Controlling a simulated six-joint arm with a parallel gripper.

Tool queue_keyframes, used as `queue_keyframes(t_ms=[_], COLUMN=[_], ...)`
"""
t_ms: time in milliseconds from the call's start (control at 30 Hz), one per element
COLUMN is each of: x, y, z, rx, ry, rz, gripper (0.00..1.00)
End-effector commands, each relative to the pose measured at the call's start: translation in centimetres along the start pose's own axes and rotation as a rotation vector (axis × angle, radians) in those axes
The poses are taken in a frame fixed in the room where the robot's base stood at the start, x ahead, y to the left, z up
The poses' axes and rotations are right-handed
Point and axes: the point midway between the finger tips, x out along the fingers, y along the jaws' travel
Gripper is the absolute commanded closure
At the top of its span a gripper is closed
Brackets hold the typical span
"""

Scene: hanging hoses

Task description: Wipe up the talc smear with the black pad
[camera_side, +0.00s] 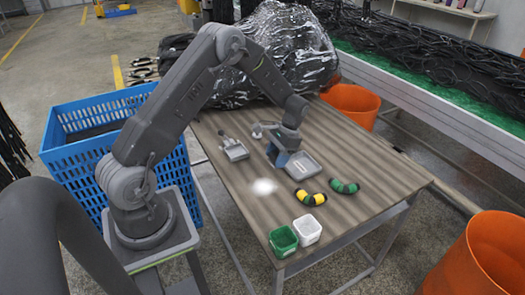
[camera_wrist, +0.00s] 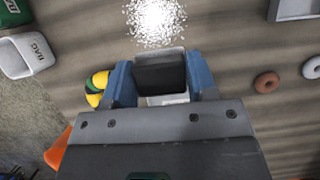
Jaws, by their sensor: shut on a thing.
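My gripper (camera_wrist: 161,82) is shut on the black pad (camera_wrist: 160,73), which sits between its two blue fingers in the wrist view. The talc smear (camera_side: 263,187) is a white powdery patch on the bare tabletop. In the wrist view the smear (camera_wrist: 155,20) lies just beyond the pad, apart from it in the picture. In the side view my gripper (camera_side: 284,158) is over the table, behind and right of the smear, beside a shallow grey tray (camera_side: 308,168). The pad is hard to make out there, and I cannot tell its height above the table.
Green (camera_side: 283,241) and white (camera_side: 308,230) bins stand at the near corner. A grey handled pan (camera_side: 234,149) lies at the back left. Bare wood surrounds the smear.

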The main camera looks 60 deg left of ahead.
Motion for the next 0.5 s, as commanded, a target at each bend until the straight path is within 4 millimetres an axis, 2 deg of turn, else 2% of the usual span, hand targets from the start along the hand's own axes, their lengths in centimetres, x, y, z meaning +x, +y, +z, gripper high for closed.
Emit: queue_keyframes(t_ms=[500], x=[3.7], y=[0.0], z=[-1.5], rx=[0.0], ry=[-0.001], rz=[0.0], gripper=[0.67])
